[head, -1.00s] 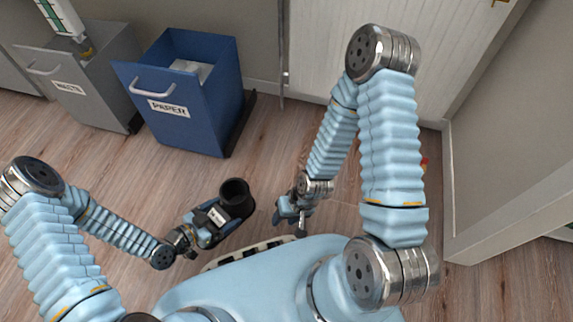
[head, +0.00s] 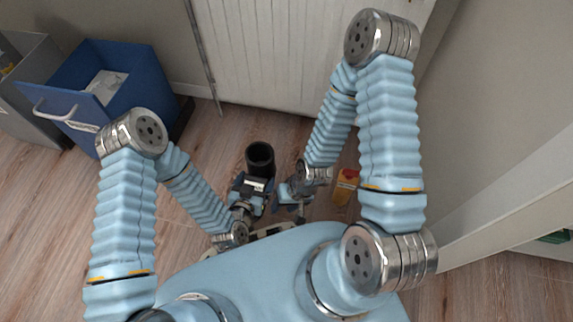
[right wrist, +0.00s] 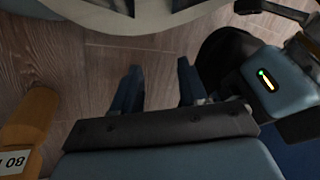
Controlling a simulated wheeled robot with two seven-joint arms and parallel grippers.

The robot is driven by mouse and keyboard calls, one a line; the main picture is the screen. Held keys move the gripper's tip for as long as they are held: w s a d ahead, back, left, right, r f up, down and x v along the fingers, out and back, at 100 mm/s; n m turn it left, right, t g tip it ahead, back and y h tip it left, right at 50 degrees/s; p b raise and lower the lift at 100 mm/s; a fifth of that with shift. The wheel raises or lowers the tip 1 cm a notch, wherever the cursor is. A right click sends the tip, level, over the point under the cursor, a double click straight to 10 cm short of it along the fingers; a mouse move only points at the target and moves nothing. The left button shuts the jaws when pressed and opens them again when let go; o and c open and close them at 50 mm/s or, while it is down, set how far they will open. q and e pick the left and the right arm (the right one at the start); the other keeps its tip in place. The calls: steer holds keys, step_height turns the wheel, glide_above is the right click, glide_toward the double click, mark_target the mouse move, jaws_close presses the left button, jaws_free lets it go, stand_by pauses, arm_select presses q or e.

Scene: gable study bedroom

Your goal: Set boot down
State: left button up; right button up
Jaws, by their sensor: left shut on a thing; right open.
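The black boot (head: 261,156) shows its dark open top in the head view, just beyond my left gripper (head: 254,186). My left gripper is shut on the boot; the fingers and the lower boot are partly hidden. Whether the boot touches the floor I cannot tell. My right gripper (head: 288,192) is open and empty, close to the right of the boot and left gripper. In the right wrist view its two fingers (right wrist: 158,88) stand apart over the wood floor. A dark rounded part, likely the boot (right wrist: 222,52), shows beside my left gripper's body (right wrist: 270,85) there.
An orange-yellow item with a red top (head: 345,187) stands on the floor right of my right gripper. A white panelled front (head: 265,60) closes the back. Wood floor is clear at the left.

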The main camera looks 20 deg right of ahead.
arm_select(q)
steer(key=b+x, duration=0.1)
steer(key=x, duration=0.7)
steer(key=shift+w+d+f+b, duration=0.1)
steer(key=shift+d+f+b, duration=0.2)
steer(key=shift+d+b, duration=0.15)
steer(key=w+d+f, duration=0.1)
steer(key=f, duration=0.1)
steer(key=w+d+f+b, duration=0.1)
steer(key=w+f, duration=0.1)
steer(key=w+d+f+b, duration=0.1)
steer(key=f, duration=0.1)
steer(key=shift+w+d, duration=0.2)
steer(key=shift+w, duration=0.1)
steer(key=shift+w+d+f+b, duration=0.15)
steer(key=shift+f+b, duration=0.4)
steer(key=shift+f, duration=1)
steer(key=shift+f, duration=0.1)
steer(key=o, duration=1.3)
steer(key=shift+f, duration=0.1)
